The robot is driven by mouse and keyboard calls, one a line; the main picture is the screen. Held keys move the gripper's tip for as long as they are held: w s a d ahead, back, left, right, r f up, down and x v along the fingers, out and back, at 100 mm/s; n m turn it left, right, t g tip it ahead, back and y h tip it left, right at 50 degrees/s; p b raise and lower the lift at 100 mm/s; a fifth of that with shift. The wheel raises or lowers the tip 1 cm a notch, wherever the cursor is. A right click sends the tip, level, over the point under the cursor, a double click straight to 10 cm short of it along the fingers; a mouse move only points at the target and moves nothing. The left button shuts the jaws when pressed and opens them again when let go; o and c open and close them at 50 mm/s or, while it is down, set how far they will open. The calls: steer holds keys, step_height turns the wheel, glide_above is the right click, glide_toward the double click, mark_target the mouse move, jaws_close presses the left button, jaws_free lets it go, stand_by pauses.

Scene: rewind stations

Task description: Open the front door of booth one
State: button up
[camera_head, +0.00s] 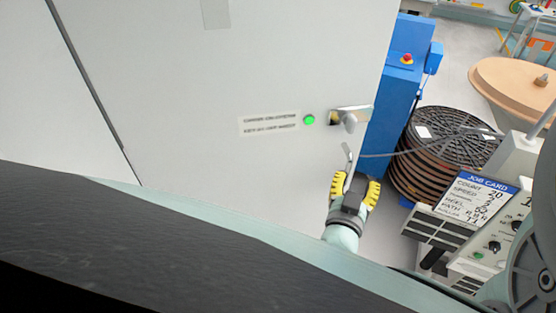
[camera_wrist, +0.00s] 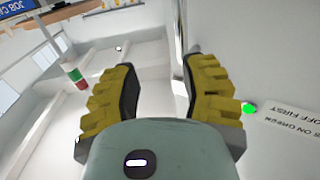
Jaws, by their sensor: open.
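The booth's front door (camera_head: 230,80) is a large pale grey panel that fills much of the head view, and it looks shut. Its metal handle (camera_head: 350,118) sits near the right edge, beside a lit green lamp (camera_head: 309,120) and a label (camera_head: 270,122). The lamp also shows in the wrist view (camera_wrist: 249,108). My gripper (camera_head: 354,176), with yellow ribbed fingers, is below the handle, open and apart from it. In the wrist view, the gripper's fingers (camera_wrist: 160,85) are spread, with nothing held between them. A grey upright bar near the right finger is too unclear to name.
A blue cabinet (camera_head: 391,100) with a red button stands right of the door. Stacked dark reels (camera_head: 445,150) are beyond it. A job card (camera_head: 475,200) on a control panel is at lower right. A light brown round-topped object (camera_head: 510,85) stands at the upper right.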

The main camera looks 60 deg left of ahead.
step_height(320, 180, up, 9)
stand_by(0.6)
